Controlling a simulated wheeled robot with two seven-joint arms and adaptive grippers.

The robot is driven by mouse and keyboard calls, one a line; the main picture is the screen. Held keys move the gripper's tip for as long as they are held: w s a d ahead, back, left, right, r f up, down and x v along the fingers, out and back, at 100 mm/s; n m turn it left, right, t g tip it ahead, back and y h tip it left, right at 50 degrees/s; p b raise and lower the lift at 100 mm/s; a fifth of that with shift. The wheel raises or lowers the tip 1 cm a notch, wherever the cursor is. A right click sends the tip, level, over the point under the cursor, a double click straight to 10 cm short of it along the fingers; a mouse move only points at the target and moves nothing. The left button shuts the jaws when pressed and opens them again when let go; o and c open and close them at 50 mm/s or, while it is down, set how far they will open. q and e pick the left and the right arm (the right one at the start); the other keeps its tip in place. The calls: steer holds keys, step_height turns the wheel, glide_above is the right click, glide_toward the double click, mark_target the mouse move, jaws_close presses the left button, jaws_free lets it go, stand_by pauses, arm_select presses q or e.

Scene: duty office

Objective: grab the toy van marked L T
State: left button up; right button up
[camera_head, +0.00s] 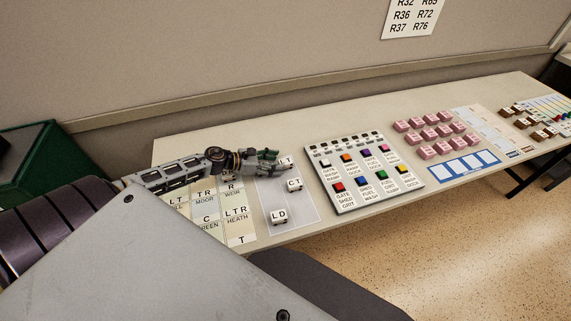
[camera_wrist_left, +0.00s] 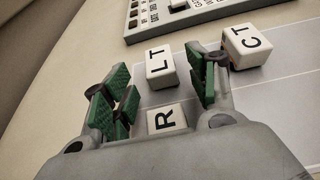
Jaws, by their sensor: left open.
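The white toy van marked L T (camera_wrist_left: 160,66) shows in the left wrist view between and slightly beyond my fingertips. In the head view the same van (camera_head: 286,161) is partly hidden by my left gripper (camera_head: 269,156). My left gripper (camera_wrist_left: 158,75) is open, with green pads on both sides. I cannot tell how high it is above the van. The van marked C T (camera_wrist_left: 247,45) sits close by the right finger; the head view shows it too (camera_head: 294,185). A van marked L D (camera_head: 279,217) stands nearer the table's front edge.
A white piece marked R (camera_wrist_left: 167,119) lies between the fingers near the palm. Lettered cards (camera_head: 204,192) lie left of the pale mat (camera_head: 301,211). A button panel (camera_head: 348,201) stands to the right. Pink blocks (camera_head: 442,147) lie further right on the table (camera_head: 220,133).

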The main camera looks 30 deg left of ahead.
arm_select(q)
steer(key=shift+x, duration=1)
arm_select(e)
steer(key=shift+s+a+r, duration=0.1)
steer(key=shift+a, duration=0.2)
arm_select(q)
steer(key=c, duration=1.1)
arm_select(e)
steer(key=shift+d, duration=0.3)
arm_select(q)
steer(key=shift+r, duration=0.2)
step_height(320, 180, up, 10)
steer(key=shift+f+p, duration=0.15)
steer(key=shift+p, duration=0.2)
arm_select(e)
steer(key=shift+a+r, duration=0.3)
steer(key=shift+a, duration=0.3)
steer(key=shift+s+d, duration=0.1)
